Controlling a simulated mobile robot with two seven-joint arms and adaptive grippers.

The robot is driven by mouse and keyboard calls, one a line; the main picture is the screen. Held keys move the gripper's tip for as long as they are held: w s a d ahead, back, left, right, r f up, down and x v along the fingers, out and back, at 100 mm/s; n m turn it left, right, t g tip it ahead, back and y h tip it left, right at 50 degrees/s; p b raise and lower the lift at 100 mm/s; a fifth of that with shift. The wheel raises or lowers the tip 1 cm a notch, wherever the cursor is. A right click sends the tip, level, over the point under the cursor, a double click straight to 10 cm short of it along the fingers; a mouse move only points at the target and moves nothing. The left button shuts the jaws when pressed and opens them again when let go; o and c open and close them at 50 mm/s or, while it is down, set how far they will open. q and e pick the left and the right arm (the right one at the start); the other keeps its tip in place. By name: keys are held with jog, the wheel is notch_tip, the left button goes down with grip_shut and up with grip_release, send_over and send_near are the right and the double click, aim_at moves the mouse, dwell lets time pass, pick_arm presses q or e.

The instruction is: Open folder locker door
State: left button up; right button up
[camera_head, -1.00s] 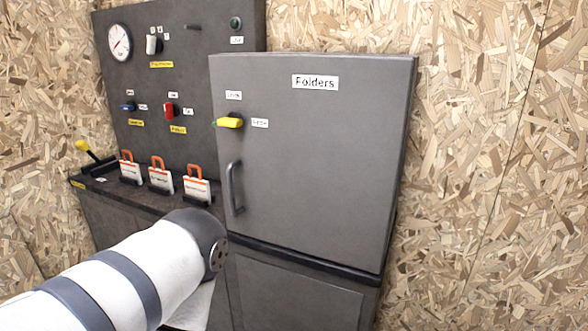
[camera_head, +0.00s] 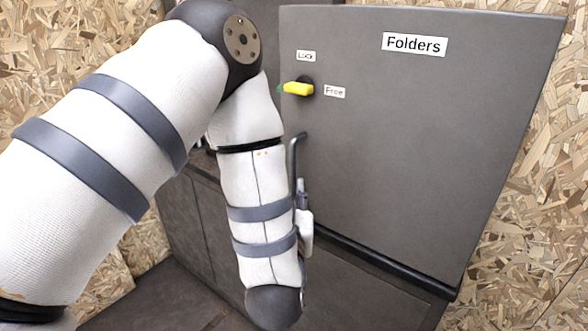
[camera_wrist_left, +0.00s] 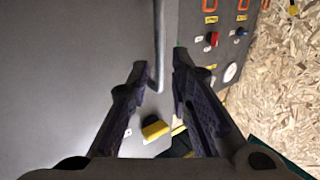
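The grey locker door (camera_head: 420,150) bears a "Folders" label (camera_head: 414,44) and looks closed, with no gap visible. Its yellow latch knob (camera_head: 298,89) lies horizontal, level with the "Free" label, with "Lock" above; it also shows in the left wrist view (camera_wrist_left: 155,130). The dark bar handle (camera_head: 294,150) is partly hidden by my left arm. In the left wrist view my left gripper (camera_wrist_left: 160,66) is open, with the handle (camera_wrist_left: 159,45) between its fingertips in the picture; contact cannot be told. In the head view only a bit of this gripper (camera_head: 302,193) shows. My right gripper is not in view.
A dark control panel (camera_wrist_left: 196,50) with red and blue switches stands beside the door in the left wrist view. Chipboard walls (camera_head: 540,200) are behind and to the right. A dark ledge (camera_head: 370,258) runs below the door.

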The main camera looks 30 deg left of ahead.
aim_at(293, 171)
pick_arm(q)
jog(key=x, duration=0.7)
jog(key=shift+w+a+f, duration=0.15)
jog(key=shift+w+a, duration=0.05)
jog(key=shift+w, duration=0.1)
grip_shut()
